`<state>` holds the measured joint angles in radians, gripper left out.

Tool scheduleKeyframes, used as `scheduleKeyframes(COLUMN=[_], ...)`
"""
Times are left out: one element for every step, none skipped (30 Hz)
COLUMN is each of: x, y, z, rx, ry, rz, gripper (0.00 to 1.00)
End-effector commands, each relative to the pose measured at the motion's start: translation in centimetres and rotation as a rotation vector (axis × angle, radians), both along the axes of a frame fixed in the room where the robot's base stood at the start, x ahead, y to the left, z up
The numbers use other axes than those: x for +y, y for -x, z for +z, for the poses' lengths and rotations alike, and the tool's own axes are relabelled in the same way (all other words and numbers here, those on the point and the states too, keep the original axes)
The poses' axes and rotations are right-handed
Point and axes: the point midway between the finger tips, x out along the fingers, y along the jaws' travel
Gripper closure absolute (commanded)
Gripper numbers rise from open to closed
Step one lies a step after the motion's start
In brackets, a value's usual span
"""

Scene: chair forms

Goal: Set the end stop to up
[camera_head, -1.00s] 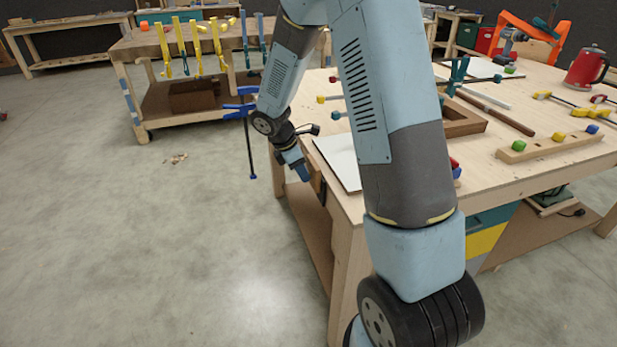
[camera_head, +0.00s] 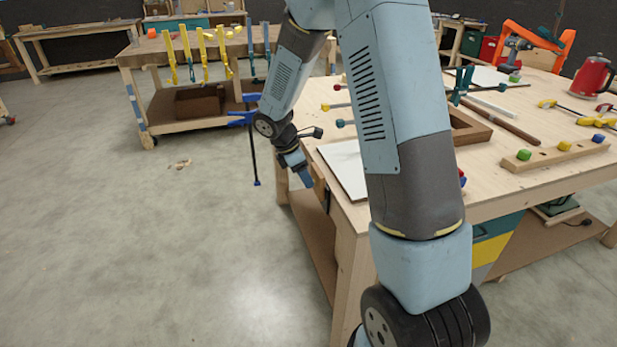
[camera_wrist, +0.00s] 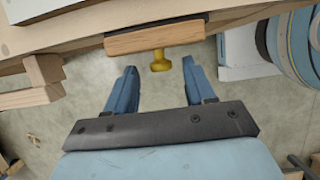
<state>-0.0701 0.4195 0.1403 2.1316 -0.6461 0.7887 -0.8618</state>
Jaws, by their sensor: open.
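In the wrist view, a wooden block (camera_wrist: 155,37) with a dark backing sits on the bench's edge. A yellow knob (camera_wrist: 160,61) sticks out from it toward my gripper. This is likely the end stop, but no label shows and I cannot tell its setting. My gripper (camera_wrist: 160,72) is open and empty, its two blue fingers on either side of the knob's line, with the knob near the tips. I see no contact. In the head view my gripper (camera_head: 304,176) is beside the bench's left edge, and the knob cannot be made out there.
The wooden workbench (camera_head: 490,208) fills the right side. It carries a white board (camera_head: 343,168), a block with coloured knobs (camera_head: 556,153) and a red kettle (camera_head: 592,77). A second bench (camera_head: 142,54) with hanging clamps stands behind. The floor at left is open.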

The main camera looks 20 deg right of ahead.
Motion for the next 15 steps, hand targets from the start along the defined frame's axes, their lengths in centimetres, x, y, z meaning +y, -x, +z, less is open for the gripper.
scheduleKeyframes(x=[0.3,0.5,0.8,1.0,1.3,1.6,1.8,2.0,2.4,2.6,2.8,3.1,3.3,3.5,3.7], y=[0.0,-0.1,-0.1,-0.1,-0.1,-0.1,-0.1,-0.1,-0.1,-0.1,-0.1,-0.1,-0.1,-0.1,-0.1], z=[0.8,1.2,1.9,2.5,3.0,3.8,4.3,4.9,5.6,6.1,6.7,7.4,7.9,8.3,8.9], rx=[-0.003,-0.003,-0.004,-0.004,-0.005,-0.004,-0.005,-0.004,-0.004,-0.005,-0.005,-0.005,-0.003,-0.003,-0.004], ry=[0.000,-0.001,-0.001,-0.001,-0.001,0.000,-0.001,-0.001,-0.001,-0.001,0.000,-0.001,0.000,0.000,0.000], rz=[0.000,0.001,0.002,0.001,0.001,0.001,0.001,0.000,0.001,0.002,0.002,0.001,0.000,0.000,0.001], gripper=[0.46,0.46,0.46,0.46,0.46,0.46,0.46,0.46,0.46,0.46,0.46,0.46,0.46,0.46,0.46])
